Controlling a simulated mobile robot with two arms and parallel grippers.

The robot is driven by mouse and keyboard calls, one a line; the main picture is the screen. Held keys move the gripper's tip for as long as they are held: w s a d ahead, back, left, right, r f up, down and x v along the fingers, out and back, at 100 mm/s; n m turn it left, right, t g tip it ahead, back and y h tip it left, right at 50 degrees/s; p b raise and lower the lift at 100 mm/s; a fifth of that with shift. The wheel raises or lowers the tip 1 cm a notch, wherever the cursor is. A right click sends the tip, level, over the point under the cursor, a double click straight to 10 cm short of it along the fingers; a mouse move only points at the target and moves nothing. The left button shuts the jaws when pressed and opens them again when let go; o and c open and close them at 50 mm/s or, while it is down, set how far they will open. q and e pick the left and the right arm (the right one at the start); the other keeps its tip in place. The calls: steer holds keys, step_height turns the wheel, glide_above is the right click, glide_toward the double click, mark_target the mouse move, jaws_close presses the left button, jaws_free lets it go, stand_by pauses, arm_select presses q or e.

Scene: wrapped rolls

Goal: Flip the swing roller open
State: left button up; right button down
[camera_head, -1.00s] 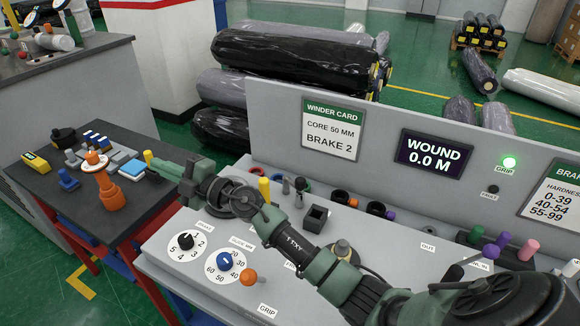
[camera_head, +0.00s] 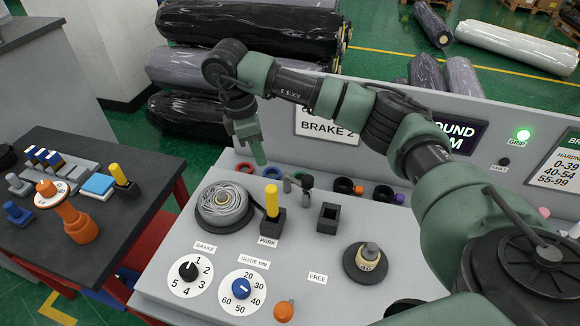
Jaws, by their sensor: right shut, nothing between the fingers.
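My right gripper (camera_head: 258,152) is shut and empty, pointing down above the back of the grey console, behind the wire-like grey coil (camera_head: 222,205). A yellow upright peg (camera_head: 271,200) stands in a black block by the PARK label (camera_head: 268,241). Just behind it are a small grey post (camera_head: 287,184) and a black-knobbed lever (camera_head: 307,184). I cannot tell which of these parts is the swing roller. A spindle with a cream collar (camera_head: 367,262) stands on a dark round base at the right. My left gripper is out of view.
A brake dial (camera_head: 188,271) and a blue guide dial (camera_head: 240,288) sit at the console front, near an orange knob (camera_head: 284,311). An empty square black socket (camera_head: 328,218) stands mid-console. A dark side table (camera_head: 140,215) holds an orange stand (camera_head: 76,220). My right arm covers the console's right.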

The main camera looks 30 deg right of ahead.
steer(key=d, duration=0.2)
steer(key=p, duration=0.7)
glide_above(298, 185)
steer(key=a, duration=0.2)
steer(key=shift+f, duration=4.35)
steer(key=shift+s+m+h, duration=0.3)
steer(key=shift+s, duration=0.1)
steer(key=shift+w, duration=0.1)
